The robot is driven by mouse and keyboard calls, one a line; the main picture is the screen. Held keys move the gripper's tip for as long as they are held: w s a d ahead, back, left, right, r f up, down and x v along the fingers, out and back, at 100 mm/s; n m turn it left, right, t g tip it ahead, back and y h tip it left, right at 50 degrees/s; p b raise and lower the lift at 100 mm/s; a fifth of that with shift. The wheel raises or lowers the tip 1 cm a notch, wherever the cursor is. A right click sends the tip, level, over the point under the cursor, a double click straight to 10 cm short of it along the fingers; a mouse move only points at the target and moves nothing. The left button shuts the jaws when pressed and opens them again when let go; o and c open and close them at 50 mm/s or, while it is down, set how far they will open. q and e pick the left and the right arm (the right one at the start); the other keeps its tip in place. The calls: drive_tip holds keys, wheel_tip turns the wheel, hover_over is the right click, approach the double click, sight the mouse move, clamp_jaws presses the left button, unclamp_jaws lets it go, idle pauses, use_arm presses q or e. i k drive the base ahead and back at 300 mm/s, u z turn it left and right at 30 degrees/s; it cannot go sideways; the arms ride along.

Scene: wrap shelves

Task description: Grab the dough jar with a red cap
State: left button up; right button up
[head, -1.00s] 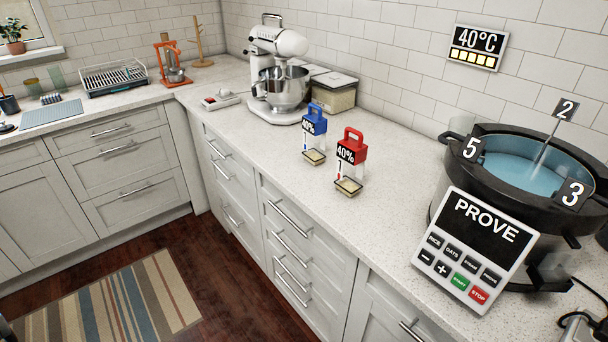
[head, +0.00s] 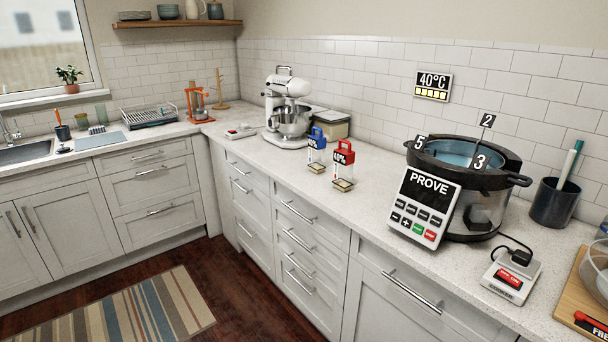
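The dough jar with a red cap (head: 343,153) stands upright on the counter. Neither of my grippers is in view, and nothing touches the red-capped jar.
A big dark pot (head: 470,205) with numbered tags and a PROVE panel (head: 423,205) stands to the right of the jars. A stand mixer (head: 287,105) stands behind left. Counter in front of the jars is clear. Wooden floor (head: 235,300) lies below the drawers, with a striped rug (head: 130,310).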

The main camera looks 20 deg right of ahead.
sight(343, 158)
drive_tip(key=u, duration=0.35)
drive_tip(key=i, duration=1.4)
drive_tip(key=z, duration=0.35)
drive_tip(key=i, duration=1.5)
drive_tip(key=z, duration=1.1)
